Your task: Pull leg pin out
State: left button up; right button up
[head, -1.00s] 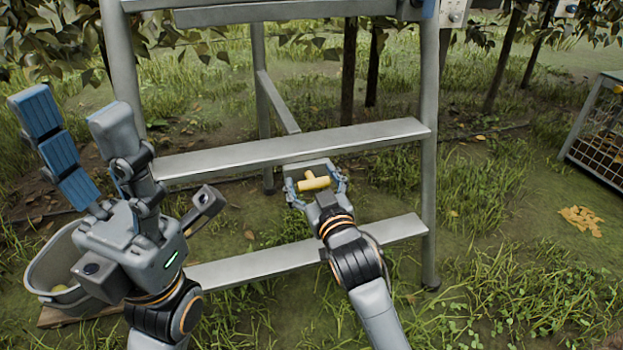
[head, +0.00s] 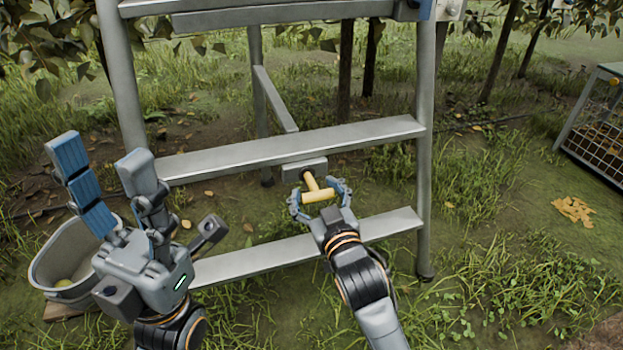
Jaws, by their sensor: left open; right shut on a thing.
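The leg pin (head: 314,188) is yellow with a T-shaped handle. Its shaft comes out of a grey block (head: 304,170) below the middle step of the ladder. The inner end of the shaft is hidden in or behind the block. My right gripper (head: 320,196) is shut on the pin's crossbar, with a finger at each side. My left gripper (head: 125,205) is open and empty at the left, its fingers pointing up, in front of the ladder's left side.
The metal ladder (head: 290,147) has flat steps and uprights on both sides. A grey bucket (head: 45,270) with a yellowish fruit stands at the lower left. A wire-sided crate (head: 590,135) and a leaf pile (head: 574,210) are at the right. Grass lies between.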

jog(key=o, duration=1.4)
jog(key=shift+s+f, duration=0.15)
jog(key=shift+f, duration=0.05)
jog(key=shift+c, duration=0.2)
jog(key=o, duration=0.4)
jog(key=shift+s+d+r, duration=0.1)
jog(key=shift+r, duration=0.05)
jog(key=shift+s, duration=0.1)
jog(key=v, duration=1.1)
jog(key=shift+s, duration=0.35)
jog(key=shift+d, duration=0.15)
jog(key=shift+r, duration=0.15)
